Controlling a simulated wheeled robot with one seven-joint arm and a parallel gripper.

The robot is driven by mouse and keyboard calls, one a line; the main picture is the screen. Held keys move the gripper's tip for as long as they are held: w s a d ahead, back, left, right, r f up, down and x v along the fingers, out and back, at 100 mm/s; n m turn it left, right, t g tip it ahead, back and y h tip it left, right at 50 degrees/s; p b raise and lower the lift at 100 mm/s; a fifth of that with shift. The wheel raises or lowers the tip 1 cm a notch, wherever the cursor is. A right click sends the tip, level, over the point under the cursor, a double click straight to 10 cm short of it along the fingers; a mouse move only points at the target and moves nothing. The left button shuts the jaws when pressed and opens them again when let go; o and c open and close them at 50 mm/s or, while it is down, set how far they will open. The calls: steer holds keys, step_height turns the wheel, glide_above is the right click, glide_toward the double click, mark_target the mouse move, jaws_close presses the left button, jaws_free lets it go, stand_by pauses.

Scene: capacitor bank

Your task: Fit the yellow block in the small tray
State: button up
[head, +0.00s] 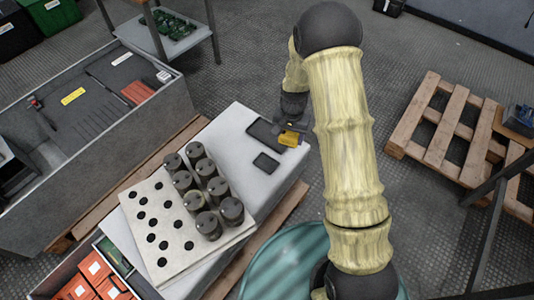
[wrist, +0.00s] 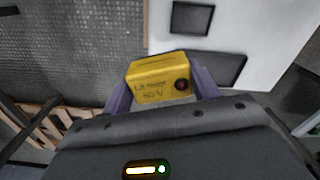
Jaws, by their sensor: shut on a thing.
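The yellow block (head: 289,139) is held in my gripper (head: 291,132), above the white bench top near its right edge. In the wrist view the block (wrist: 160,79) sits between the two purple fingers (wrist: 163,88), with dark lettering and a dark round spot on its face. The small tray (head: 266,162) is a dark square on the white top, to the lower left of the block; it also shows at the top of the wrist view (wrist: 191,18). The block is apart from the small tray. How high it is above the top is hard to tell.
A larger dark tray (head: 262,134) lies just left of my gripper and shows in the wrist view (wrist: 217,68). Several dark cylinders (head: 203,185) stand on a white plate with holes (head: 160,253). A grey walled bench (head: 130,150) stands left; wooden pallets (head: 440,135) lie right.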

steer(key=a+f+m+b, duration=0.3)
steer(key=a+f, duration=0.4)
steer(key=a, duration=0.1)
steer(key=shift+f+m, duration=0.25)
steer(key=shift+m, duration=0.05)
steer(key=shift+w, duration=0.1)
steer(key=shift+b, duration=0.3)
steer(key=shift+f+b, duration=2.45)
steer(key=shift+f, duration=0.35)
steer(key=shift+p, duration=0.65)
steer(key=shift+f, duration=0.65)
steer(key=o, duration=1.2)
steer(key=shift+c, duration=0.2)
